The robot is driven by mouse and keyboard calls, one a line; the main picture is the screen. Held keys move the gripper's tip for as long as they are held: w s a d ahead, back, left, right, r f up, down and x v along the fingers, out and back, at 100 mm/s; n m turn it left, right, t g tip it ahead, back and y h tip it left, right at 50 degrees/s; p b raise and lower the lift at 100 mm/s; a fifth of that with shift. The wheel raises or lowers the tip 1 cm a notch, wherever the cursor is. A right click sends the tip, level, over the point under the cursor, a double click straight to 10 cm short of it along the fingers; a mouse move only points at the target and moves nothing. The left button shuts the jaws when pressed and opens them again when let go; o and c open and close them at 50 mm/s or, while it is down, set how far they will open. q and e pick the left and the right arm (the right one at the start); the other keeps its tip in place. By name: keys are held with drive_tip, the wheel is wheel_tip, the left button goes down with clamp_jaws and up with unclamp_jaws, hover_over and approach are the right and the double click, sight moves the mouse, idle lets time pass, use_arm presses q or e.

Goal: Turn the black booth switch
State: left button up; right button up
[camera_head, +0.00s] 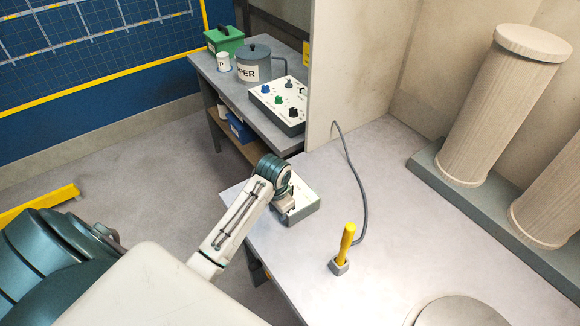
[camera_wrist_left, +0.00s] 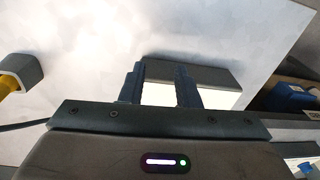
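A small pale box (camera_head: 305,206) sits on the near edge of the light worktable. My left gripper (camera_head: 284,204) is over its left part, and the gripper hides some of it. In the left wrist view my two dark fingers (camera_wrist_left: 158,72) stand apart, with the box (camera_wrist_left: 205,74), grey side and white face, behind and between them. Nothing shows held between the fingers. No black switch can be made out on the box; the gripper may hide it. A sloped control panel (camera_head: 280,103) on the far bench carries several knobs, some black. My right gripper is not in view.
A yellow-handled tool (camera_head: 345,243) stands in a grey holder, with a cable (camera_head: 361,190) behind. A partition (camera_head: 355,65) separates the worktable (camera_head: 375,260) from the bench with a grey pot (camera_head: 253,68). Wooden cylinders (camera_head: 500,105) stand at the right.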

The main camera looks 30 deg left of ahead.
use_arm(q)
drive_tip(key=shift+m+g+h, duration=0.3)
drive_tip(key=shift+m+g, duration=0.2)
drive_tip(key=w+r, duration=0.2)
drive_tip(key=w, duration=0.1)
drive_tip(key=w+a+r, duration=0.1)
drive_tip(key=w+r, duration=0.2)
drive_tip(key=w+a+r, duration=0.1)
drive_tip(key=w+r, duration=0.1)
drive_tip(key=w, duration=0.1)
drive_tip(key=shift+w+a+r, duration=0.1)
drive_tip(key=shift+a+r, duration=0.15)
drive_tip(key=shift+r, duration=0.15)
wheel_tip(320, 180, down, 8)
drive_tip(key=shift+r+b, duration=0.15)
drive_tip(key=shift+b, duration=0.2)
drive_tip(key=c, duration=0.6)
drive_tip(key=n, duration=0.8)
drive_tip(key=shift+n, duration=0.3)
drive_tip(key=o, duration=0.8)
